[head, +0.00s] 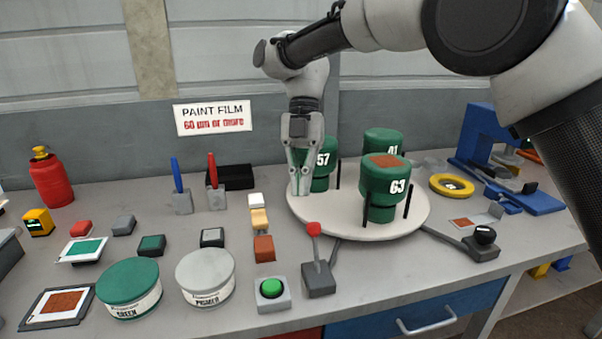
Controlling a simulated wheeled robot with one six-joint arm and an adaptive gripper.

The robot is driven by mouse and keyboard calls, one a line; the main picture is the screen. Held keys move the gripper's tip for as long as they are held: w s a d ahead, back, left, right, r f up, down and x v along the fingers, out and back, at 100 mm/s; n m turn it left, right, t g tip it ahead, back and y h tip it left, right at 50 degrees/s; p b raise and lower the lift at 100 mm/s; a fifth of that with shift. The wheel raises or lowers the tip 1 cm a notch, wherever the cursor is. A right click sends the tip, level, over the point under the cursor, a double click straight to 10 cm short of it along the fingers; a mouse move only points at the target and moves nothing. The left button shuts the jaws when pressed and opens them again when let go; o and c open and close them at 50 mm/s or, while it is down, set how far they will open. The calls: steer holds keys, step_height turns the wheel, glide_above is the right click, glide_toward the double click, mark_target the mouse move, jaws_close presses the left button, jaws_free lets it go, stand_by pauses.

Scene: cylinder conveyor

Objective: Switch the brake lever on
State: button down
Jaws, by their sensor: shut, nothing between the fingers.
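The likely brake lever (318,265) has a red ball knob on a grey stem rising from a dark grey base, in front of the round turntable. Its stem stands near upright, leaning slightly to the left; I cannot tell which setting this is. My gripper (299,188) points down over the left edge of the turntable, behind and above the lever and apart from it. Its fingers are together with nothing held. The white turntable (405,230) carries green cylinders marked 57 (322,180), 41 (384,142) and 63 (382,212).
A green push button (272,289) sits left of the lever. A blue stand (495,150) is at the back right.

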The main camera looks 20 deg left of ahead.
steer(key=shift+w+a+r, duration=0.2)
steer(key=shift+w+r, duration=0.25)
steer(key=shift+w, duration=0.05)
steer(key=shift+w+a+r, duration=0.15)
steer(key=shift+w+r, duration=0.3)
